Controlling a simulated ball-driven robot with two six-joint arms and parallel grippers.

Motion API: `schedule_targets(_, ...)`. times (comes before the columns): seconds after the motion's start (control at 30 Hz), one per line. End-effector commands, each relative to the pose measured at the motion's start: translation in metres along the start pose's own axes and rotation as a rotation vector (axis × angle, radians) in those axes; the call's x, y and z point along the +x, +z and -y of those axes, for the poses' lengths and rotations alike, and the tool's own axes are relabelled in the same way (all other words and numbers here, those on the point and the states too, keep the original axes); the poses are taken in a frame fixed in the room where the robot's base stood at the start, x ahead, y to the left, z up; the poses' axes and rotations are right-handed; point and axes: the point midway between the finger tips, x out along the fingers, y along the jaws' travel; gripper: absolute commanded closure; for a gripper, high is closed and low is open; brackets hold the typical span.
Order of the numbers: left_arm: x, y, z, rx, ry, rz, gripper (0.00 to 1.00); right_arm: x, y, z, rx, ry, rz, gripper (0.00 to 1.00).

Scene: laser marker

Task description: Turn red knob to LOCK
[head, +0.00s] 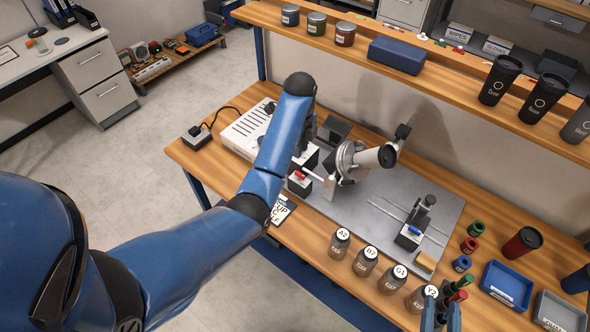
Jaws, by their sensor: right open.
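My right gripper (441,314) is open at the bottom edge, in front of the bottles and away from the red knob.
A grey cylindrical device (368,158) stands behind the knob. A similar block with a blue knob (412,230) sits at the plate's right. Several labelled bottles (366,261) line the front edge. A white box (248,128) is behind my forearm. A shelf (440,65) overhangs the bench.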

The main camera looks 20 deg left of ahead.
Motion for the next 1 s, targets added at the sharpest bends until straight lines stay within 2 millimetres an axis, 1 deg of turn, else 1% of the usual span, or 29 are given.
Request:
schedule_targets(0.07, 0.001, -0.001, -0.004, 0.04, 0.019, -0.005, 0.77, 0.0, 0.001, 0.0, 0.0, 0.0, 0.0, 0.59)
schedule_targets(0.23, 0.01, -0.001, -0.004, 0.066, 0.016, -0.004, 0.77, 0.0, 0.01, 0.0, 0.0, 0.0, 0.0, 0.59)
schedule_targets(0.47, 0.035, -0.001, -0.004, 0.063, 0.015, -0.004, 0.77, 0.001, 0.035, 0.0, 0.0, 0.0, 0.0, 0.59)
schedule_targets(0.5, 0.038, -0.001, -0.005, 0.063, 0.017, -0.005, 0.77, 0.001, 0.029, 0.0, 0.0, 0.0, 0.001, 0.59)
schedule_targets(0.6, 0.055, -0.001, -0.005, 0.063, 0.019, -0.005, 0.77, 0.001, 0.027, 0.0, 0.0, 0.0, 0.0, 0.59)
schedule_targets(0.8, 0.084, -0.001, -0.006, 0.062, 0.018, -0.005, 0.77, 0.0, 0.022, 0.0, 0.0, 0.0, 0.0, 0.59)
schedule_targets(1.0, 0.103, -0.001, -0.005, 0.062, 0.015, -0.004, 0.77, 0.0, 0.021, 0.0, 0.0, 0.0, 0.0, 0.59)
